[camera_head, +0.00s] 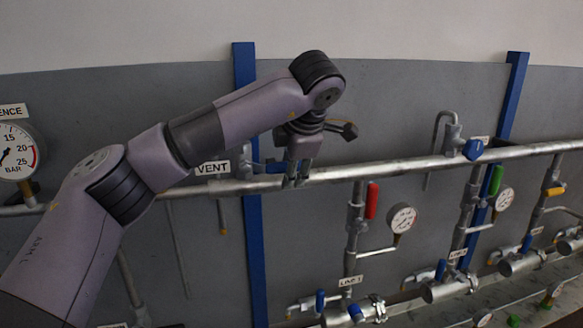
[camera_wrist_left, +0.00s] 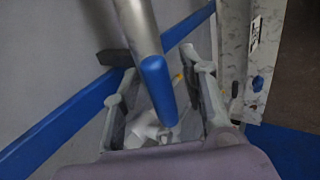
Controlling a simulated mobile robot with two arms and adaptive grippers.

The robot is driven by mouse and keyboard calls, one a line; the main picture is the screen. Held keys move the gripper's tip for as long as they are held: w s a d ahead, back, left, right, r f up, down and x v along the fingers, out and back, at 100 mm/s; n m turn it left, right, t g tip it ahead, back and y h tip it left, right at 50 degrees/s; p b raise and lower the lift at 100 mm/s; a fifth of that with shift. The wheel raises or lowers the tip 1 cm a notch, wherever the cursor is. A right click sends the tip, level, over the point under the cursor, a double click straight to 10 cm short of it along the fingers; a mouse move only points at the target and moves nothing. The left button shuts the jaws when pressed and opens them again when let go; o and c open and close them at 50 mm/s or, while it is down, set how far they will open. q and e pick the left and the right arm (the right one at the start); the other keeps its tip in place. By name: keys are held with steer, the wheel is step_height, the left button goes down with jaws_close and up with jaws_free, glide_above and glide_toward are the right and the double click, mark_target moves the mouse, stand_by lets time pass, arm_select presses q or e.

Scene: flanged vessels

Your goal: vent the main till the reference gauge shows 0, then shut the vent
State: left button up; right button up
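The reference gauge (camera_head: 14,152) is cut off by the left edge of the head view. Its needle points down and left, and the low end of its scale is not readable. The VENT label (camera_head: 212,168) hangs at the main pipe (camera_head: 400,170). In the left wrist view, a blue-ended handle (camera_wrist_left: 158,85) lies between the spread fingers of my left gripper (camera_wrist_left: 160,95), with gaps on both sides. I cannot tell the vent valve's setting. My right gripper is out of view.
Blue uprights (camera_head: 510,95) stand behind the main pipe. To the right are a red-handled valve (camera_head: 371,201), a small gauge (camera_head: 402,218), and a green-handled valve (camera_head: 496,180). Flanged vessels (camera_head: 450,288) line the lower right.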

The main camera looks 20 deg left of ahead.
arm_select(q)
steer(key=v, duration=1.2)
